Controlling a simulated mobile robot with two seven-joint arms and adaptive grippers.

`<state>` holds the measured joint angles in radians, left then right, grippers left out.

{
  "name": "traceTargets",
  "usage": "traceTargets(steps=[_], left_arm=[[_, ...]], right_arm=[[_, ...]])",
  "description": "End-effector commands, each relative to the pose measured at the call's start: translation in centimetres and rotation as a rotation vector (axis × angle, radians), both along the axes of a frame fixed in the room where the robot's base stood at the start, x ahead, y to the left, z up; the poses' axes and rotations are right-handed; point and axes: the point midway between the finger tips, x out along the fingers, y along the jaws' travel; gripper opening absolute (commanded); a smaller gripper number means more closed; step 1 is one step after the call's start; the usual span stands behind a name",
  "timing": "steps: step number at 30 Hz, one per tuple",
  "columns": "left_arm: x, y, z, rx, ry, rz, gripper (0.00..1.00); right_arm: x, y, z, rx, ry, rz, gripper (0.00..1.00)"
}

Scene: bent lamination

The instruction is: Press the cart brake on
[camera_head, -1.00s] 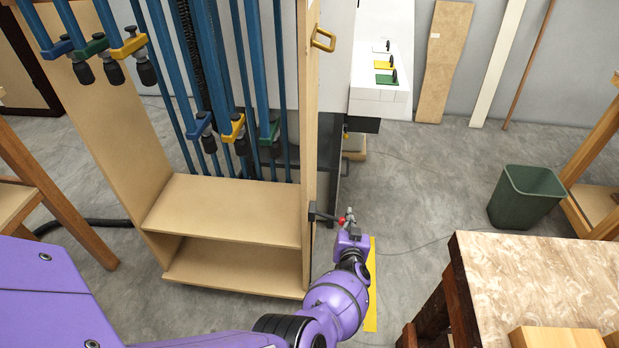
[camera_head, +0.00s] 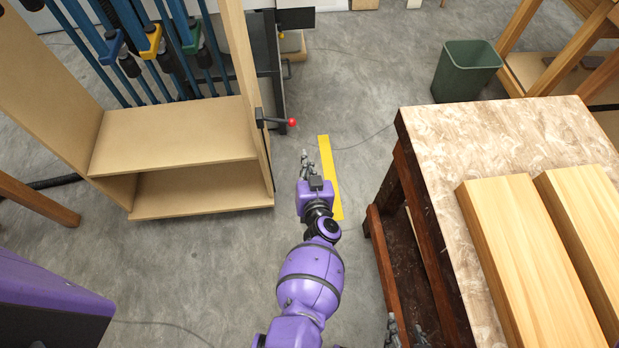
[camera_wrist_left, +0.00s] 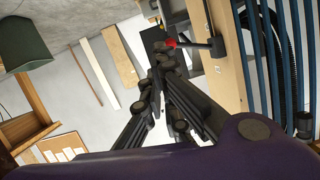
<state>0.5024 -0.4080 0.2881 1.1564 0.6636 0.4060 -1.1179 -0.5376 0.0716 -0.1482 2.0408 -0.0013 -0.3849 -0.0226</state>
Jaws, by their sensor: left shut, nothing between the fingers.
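The cart (camera_head: 180,135) is a wooden clamp rack at the left of the head view. Its brake lever (camera_head: 275,121) is a dark bar with a red knob (camera_head: 292,122), sticking out to the right from the rack's right side panel. The red knob also shows in the left wrist view (camera_wrist_left: 171,43), just beyond the fingertips. My left gripper (camera_head: 305,158) is shut and empty, on the near side of the knob and apart from it in the head view. My right gripper (camera_head: 406,330) is only partly in view at the bottom edge, its two fingertips apart.
A workbench (camera_head: 440,150) with wooden boards (camera_head: 525,250) stands at the right. A green bin (camera_head: 466,72) is behind it. A yellow floor strip (camera_head: 330,175) lies between rack and bench, on otherwise open floor. Several blue clamps (camera_head: 100,45) hang in the rack.

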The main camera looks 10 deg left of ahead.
Motion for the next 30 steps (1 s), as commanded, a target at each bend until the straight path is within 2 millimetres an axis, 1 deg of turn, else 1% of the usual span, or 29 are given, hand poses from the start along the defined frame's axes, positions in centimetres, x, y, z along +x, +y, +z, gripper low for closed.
traceTargets(steps=[1, 4, 6, 10, 30], left_arm=[[-1.1, -0.2, -0.1, 0.001, 0.002, 0.001, 0.00], [-2.7, -0.7, -0.1, -0.001, 0.003, 0.001, 0.00], [-3.5, -1.0, -0.1, 0.001, 0.002, 0.001, 0.00], [-4.3, -1.3, -0.1, 0.000, 0.001, 0.002, 0.00], [-4.5, -1.4, 0.0, 0.000, 0.001, 0.001, 0.00]], right_arm=[[0.0, 0.0, 0.0, 0.000, 0.000, 0.000, 0.40], [0.0, 0.0, 0.0, 0.000, 0.000, 0.000, 0.40], [0.0, 0.0, 0.0, 0.000, 0.000, 0.000, 0.40], [0.0, 0.0, 0.0, 0.000, 0.000, 0.000, 0.40], [0.0, 0.0, 0.0, 0.000, 0.000, 0.000, 0.40]])
